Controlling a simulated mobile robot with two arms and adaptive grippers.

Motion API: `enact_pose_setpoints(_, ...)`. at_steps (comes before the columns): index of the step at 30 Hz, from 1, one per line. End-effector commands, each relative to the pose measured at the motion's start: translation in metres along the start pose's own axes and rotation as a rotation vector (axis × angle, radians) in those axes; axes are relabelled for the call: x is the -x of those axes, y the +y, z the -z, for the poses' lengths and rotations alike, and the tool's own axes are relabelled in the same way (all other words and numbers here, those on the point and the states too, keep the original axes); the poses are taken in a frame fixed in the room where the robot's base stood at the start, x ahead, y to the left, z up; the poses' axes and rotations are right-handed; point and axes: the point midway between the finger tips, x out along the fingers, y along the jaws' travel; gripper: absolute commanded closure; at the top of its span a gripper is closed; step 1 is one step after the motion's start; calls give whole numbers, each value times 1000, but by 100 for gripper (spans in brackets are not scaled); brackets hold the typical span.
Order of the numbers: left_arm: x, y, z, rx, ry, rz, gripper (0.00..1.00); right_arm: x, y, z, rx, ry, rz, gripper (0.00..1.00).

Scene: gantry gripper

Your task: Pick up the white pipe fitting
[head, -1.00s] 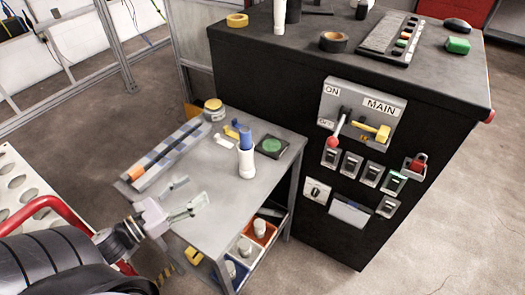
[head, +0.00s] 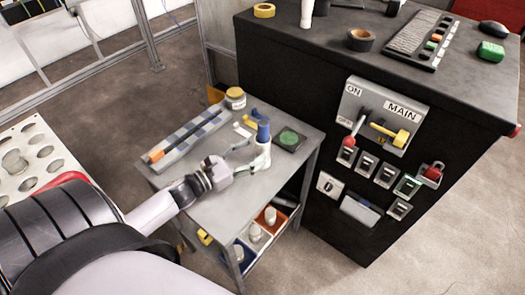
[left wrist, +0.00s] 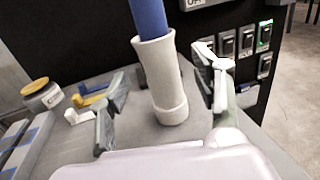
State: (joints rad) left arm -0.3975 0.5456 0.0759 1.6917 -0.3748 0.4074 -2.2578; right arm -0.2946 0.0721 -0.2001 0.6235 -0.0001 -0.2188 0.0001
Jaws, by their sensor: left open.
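The white pipe fitting (head: 263,158) stands upright on the grey cart top, with a blue cylinder (head: 263,131) rising out of its upper end. In the left wrist view, the fitting (left wrist: 161,80) is a flared white tube with a thicker base collar, and the blue cylinder (left wrist: 149,16) sits in its mouth. My left gripper (head: 250,156) is open close to the fitting. In the left wrist view its two fingers (left wrist: 162,82) are spread, one on each side of the fitting, with visible gaps. In the head view the fingers partly cover the fitting. My right gripper is not in view.
A green disc on a dark square (head: 289,139) lies right of the fitting. A yellow-lidded jar (head: 235,98), a yellow piece (left wrist: 90,97) and a long striped block (head: 185,140) lie on the cart (head: 205,212). The black cabinet (head: 290,85) stands close behind. Bins with parts sit below.

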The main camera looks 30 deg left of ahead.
Motion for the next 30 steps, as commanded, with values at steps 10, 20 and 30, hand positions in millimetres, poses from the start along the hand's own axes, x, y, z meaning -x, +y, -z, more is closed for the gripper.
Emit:
enact_pose_setpoints(10, -45, 2, -5, -1, -3, 0, 41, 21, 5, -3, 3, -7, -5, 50)
enact_pose_setpoints(20, -50, 1, -2, 0, -1, 0, 43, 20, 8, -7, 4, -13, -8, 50)
enact_pose_setpoints(30, -50, 1, -2, 0, -1, 0, 65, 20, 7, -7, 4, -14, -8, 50)
